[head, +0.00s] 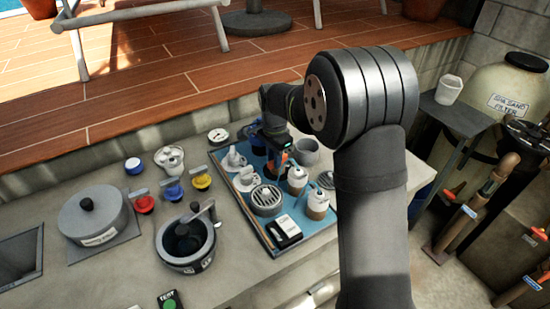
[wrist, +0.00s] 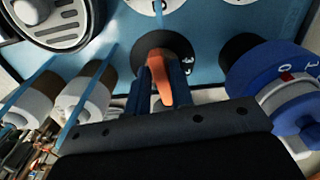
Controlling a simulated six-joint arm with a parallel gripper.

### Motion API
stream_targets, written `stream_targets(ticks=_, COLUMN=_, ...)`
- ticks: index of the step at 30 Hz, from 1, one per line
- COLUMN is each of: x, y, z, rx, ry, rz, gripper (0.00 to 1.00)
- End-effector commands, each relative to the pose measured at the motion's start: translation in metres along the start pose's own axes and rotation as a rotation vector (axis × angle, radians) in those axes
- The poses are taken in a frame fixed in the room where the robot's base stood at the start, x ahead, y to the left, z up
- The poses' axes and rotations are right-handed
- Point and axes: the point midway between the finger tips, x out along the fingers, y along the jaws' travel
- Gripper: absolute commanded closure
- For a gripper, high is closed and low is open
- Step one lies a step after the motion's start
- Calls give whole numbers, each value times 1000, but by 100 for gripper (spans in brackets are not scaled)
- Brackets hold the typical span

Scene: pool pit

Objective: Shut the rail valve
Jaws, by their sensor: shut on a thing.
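An orange handle (wrist: 161,78) stands up from a dark round base on the blue board in the wrist view. My gripper (wrist: 162,85) is shut on this handle, with a dark finger on each side of it. In the head view my gripper (head: 274,145) reaches down to the far part of the blue board (head: 239,222), where a patch of orange (head: 280,158) shows beside it. No label on the handle can be read, and my fingers hide part of it.
A blue dial (wrist: 289,82) stands close to the right of my gripper in the wrist view. White and brown canisters (wrist: 82,98) stand to its left, and a round grille (wrist: 62,20) lies at upper left. In the head view, a lidded pot (head: 92,213) stands on the counter at left.

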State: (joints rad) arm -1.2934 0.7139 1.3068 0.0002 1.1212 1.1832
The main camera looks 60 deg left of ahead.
Motion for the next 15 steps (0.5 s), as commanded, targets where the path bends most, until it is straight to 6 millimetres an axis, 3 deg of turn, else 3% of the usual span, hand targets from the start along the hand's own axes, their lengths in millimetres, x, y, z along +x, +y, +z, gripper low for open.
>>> stream_targets(ticks=15, x=-1, y=-3, z=-1, rx=177, ry=2, rz=-4, gripper=100)
